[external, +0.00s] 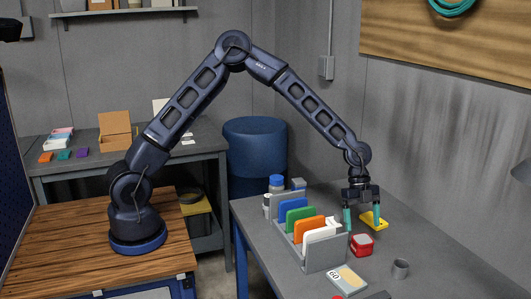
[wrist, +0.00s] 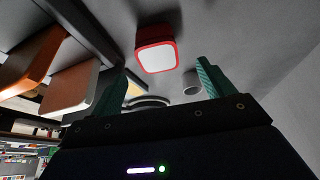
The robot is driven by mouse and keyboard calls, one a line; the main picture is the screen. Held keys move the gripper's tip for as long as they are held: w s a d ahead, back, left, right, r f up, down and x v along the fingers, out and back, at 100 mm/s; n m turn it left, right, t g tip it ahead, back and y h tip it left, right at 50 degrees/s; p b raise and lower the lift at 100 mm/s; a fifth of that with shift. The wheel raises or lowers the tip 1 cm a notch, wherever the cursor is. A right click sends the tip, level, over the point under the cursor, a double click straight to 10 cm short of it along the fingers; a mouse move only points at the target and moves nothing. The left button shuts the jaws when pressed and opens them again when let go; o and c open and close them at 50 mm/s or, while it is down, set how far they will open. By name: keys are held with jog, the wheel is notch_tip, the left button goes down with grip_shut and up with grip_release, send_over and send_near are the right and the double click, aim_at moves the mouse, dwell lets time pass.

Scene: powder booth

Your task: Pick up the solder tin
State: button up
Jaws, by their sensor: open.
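A small red box-like tin with a pale rounded-square top (external: 362,245) stands on the grey bench; I take it for the solder tin, though no label can be read. It also shows in the wrist view, at top centre, as a red tin with a white face (wrist: 157,57). My gripper (external: 362,224) points down just behind and above it in the external view, with teal fingers apart. In the wrist view my gripper (wrist: 160,68) is empty, and the tin lies apart from both fingers.
A grey rack (external: 325,255) with coloured upright panels stands close left of my gripper. A yellow piece (external: 381,220) is beside the right finger. A small grey cup (external: 400,268) and a pad marked 60 (external: 347,281) are nearer the camera. The bench's right side is clear.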

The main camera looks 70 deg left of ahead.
aim_at(363, 239)
jog(key=shift+x, duration=3.35)
jog(key=shift+s+a, duration=0.1)
jog(key=shift+s, duration=0.05)
jog(key=c, duration=1.3)
jog(key=shift+r, duration=0.1)
